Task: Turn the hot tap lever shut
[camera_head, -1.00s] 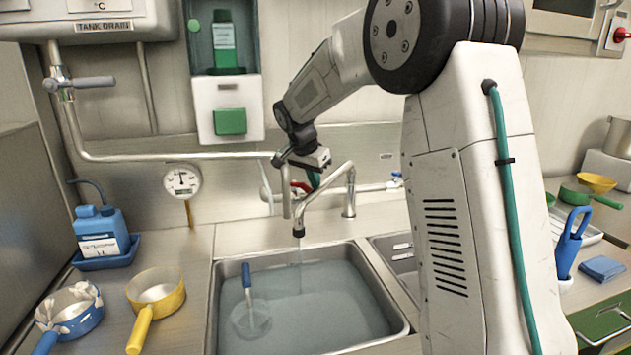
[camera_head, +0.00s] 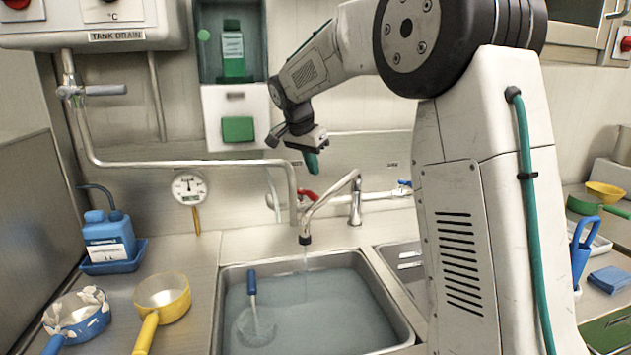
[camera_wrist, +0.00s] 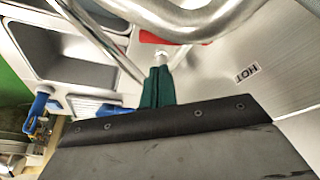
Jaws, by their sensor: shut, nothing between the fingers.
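The red hot tap lever (camera_head: 308,195) is on the wall pipe behind the sink, beside the swan-neck spout (camera_head: 335,205). A thin stream of water (camera_head: 305,258) falls from the spout into the sink. In the wrist view the red lever (camera_wrist: 158,38) shows beyond the fingertips, partly hidden by a chrome pipe (camera_wrist: 190,18). A HOT label (camera_wrist: 247,73) is on the steel to its right. My gripper (camera_head: 312,168) has green fingers, pointing down above the lever. In the wrist view my gripper (camera_wrist: 157,75) is shut and empty. Whether it touches the lever cannot be told.
The sink (camera_head: 228,300) holds water and a blue-handled ladle (camera_head: 252,285). A blue cold lever (camera_head: 404,183) is right of the spout. A drain pipe (camera_head: 190,163) with a gauge (camera_head: 188,188) runs left. Pans and a blue bottle (camera_head: 108,240) stand left.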

